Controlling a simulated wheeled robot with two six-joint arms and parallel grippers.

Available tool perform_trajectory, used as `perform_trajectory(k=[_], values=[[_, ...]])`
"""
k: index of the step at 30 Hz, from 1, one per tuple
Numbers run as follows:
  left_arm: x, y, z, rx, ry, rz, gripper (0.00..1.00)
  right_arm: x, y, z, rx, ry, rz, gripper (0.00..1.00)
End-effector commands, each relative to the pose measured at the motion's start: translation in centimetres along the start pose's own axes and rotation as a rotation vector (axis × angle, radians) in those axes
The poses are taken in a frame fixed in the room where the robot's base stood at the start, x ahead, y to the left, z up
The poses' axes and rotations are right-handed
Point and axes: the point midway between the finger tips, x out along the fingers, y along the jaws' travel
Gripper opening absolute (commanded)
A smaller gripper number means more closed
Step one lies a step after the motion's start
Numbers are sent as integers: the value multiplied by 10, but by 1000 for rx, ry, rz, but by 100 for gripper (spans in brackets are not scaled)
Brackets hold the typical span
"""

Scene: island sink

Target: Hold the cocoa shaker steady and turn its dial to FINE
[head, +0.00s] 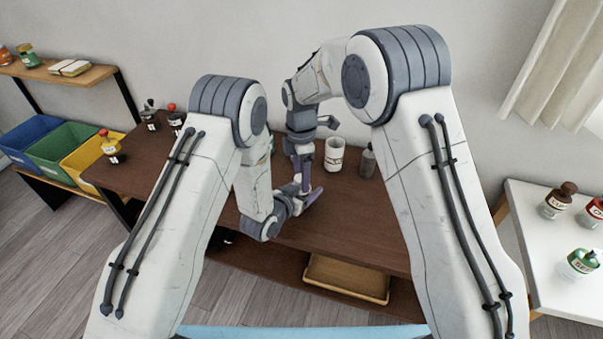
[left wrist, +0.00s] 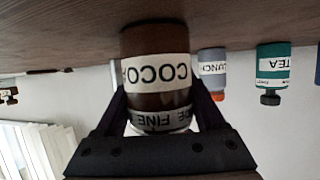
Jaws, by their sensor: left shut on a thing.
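The cocoa shaker (left wrist: 155,96) is brown with a white COCO label, and it appears upside down in the left wrist view, against the wooden tabletop. My left gripper (left wrist: 161,108) is shut on it, one dark finger on each side. The dial band (left wrist: 162,119) shows the word FINE and part of another word; its exact setting cannot be read. In the head view my left gripper (head: 309,193) is low over the table and the shaker is hidden by my arms. My right gripper (head: 301,152) points down close by; its fingers are unclear.
A white labelled cup (head: 333,156) and a grey bottle (head: 367,160) stand just right of my grippers.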

Motion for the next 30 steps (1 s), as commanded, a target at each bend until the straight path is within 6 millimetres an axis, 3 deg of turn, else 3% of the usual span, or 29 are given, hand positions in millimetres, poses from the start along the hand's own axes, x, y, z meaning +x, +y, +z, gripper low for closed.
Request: perform_trajectory(k=[11,24,30], values=[[0,0,0,0,0,0,9,-8,0,0,0,0,2,74],[0,0,0,1,1,0,9,-94,1,0,0,0,5,74],[0,0,0,1,1,1,9,-116,0,0,0,0,2,74]])
